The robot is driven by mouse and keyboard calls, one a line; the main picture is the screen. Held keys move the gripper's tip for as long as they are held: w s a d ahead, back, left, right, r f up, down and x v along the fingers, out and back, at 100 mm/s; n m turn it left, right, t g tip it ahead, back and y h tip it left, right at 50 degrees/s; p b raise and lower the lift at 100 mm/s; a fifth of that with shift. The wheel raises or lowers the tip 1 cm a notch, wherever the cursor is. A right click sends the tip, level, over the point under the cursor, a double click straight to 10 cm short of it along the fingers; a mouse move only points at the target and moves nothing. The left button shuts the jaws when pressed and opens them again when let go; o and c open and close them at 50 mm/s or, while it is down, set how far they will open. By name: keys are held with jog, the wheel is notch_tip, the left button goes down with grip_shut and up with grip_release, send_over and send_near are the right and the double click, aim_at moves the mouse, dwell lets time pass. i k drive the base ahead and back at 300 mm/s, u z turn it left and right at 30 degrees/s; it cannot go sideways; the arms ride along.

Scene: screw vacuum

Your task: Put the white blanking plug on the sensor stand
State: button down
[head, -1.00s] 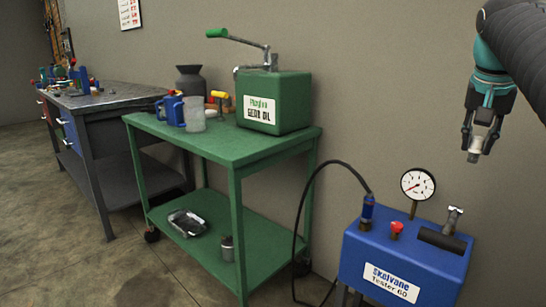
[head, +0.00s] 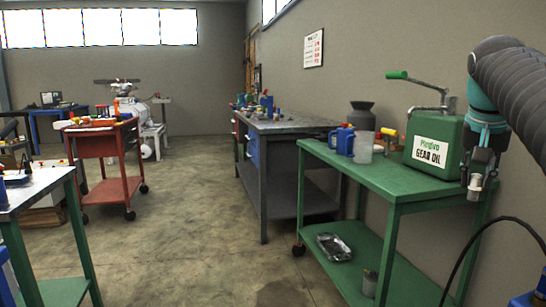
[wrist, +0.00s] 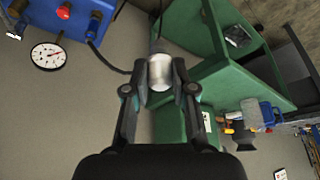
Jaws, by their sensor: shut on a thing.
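My gripper (head: 477,182) is at the right of the head view, in front of the green oil can. It is shut on a pale white plug (head: 474,190), which hangs below the fingertips in the air. In the wrist view the plug (wrist: 159,72) sits between the two fingers, with its round, light side showing. A thing that I can surely call the sensor stand does not show in either view.
A green cart (head: 345,165) bears the green oil can (head: 432,144), jugs and a dark vessel. A grey workbench (head: 290,125) stands behind it. A red cart (head: 105,142) stands left. The floor (head: 190,220) between is open. A blue tester (wrist: 75,12) shows in the wrist view.

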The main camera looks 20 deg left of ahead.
aim_at(53, 172)
jog(key=u, duration=1.55)
jog(key=i, duration=2.8)
jog(key=u, duration=1.55)
jog(key=i, duration=0.5)
jog(key=z, duration=0.05)
